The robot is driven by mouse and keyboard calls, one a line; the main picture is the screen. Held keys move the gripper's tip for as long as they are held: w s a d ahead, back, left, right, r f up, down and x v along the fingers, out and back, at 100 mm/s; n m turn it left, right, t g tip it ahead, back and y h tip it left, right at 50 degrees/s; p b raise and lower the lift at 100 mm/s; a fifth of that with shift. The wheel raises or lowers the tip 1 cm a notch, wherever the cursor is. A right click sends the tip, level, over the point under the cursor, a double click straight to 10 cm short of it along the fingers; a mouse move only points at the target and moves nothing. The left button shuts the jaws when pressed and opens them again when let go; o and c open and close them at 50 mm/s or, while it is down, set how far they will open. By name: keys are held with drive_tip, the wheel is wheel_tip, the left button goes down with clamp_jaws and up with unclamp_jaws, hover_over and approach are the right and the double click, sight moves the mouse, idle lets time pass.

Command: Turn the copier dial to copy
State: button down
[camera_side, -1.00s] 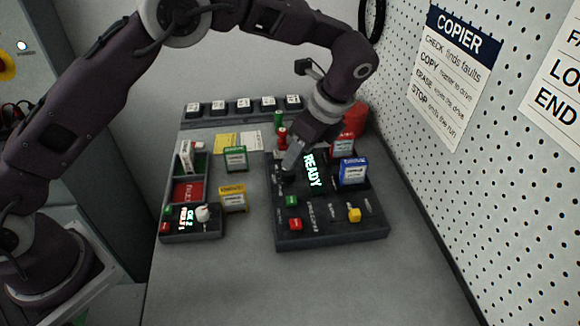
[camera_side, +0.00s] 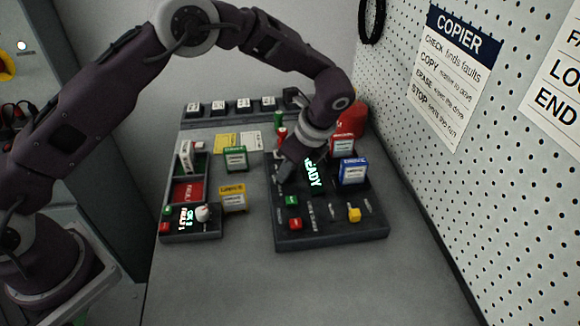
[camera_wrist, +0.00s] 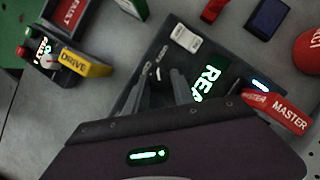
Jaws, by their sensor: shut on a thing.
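The copier (camera_side: 331,236) is a dark box on the bench with a lit green READY display (camera_side: 313,173). My gripper (camera_side: 284,178) points down at the left part of its top, beside the display. In the wrist view my gripper (camera_wrist: 165,90) has its two fingers close together over the copier's top. It is shut on the copier dial, which is dark and mostly hidden by the fingers, so its pointer setting cannot be read. Part of the display also shows in the wrist view (camera_wrist: 209,80).
A blue drive (camera_side: 353,171) and a red MASTER drive (camera_side: 343,144) stand in the copier. Green (camera_side: 291,201), red (camera_side: 295,224) and yellow (camera_side: 354,214) buttons are at its front. A tester with a white knob (camera_side: 202,213) stands left, near yellow (camera_side: 233,198) and green (camera_side: 235,158) drives.

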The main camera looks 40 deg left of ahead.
sight(300, 176)
drive_tip(key=n, duration=0.2)
drive_tip(key=n+g, duration=0.1)
drive_tip(key=n, duration=0.1)
drive_tip(key=shift+w+n+g, duration=0.2)
drive_tip(key=shift+n+g, duration=0.1)
drive_tip(key=shift+n+g+h, duration=0.6)
drive_tip(key=shift+n+g, duration=0.1)
drive_tip(key=shift+n, duration=1.4)
drive_tip(key=c, duration=1.1)
unclamp_jaws()
drive_tip(key=shift+a, duration=0.1)
drive_tip(key=v, duration=0.5)
drive_tip(key=shift+w+r, duration=0.25)
drive_tip(key=shift+r, duration=0.05)
drive_tip(key=shift+d+r, duration=0.3)
drive_tip(key=shift+r, duration=0.4)
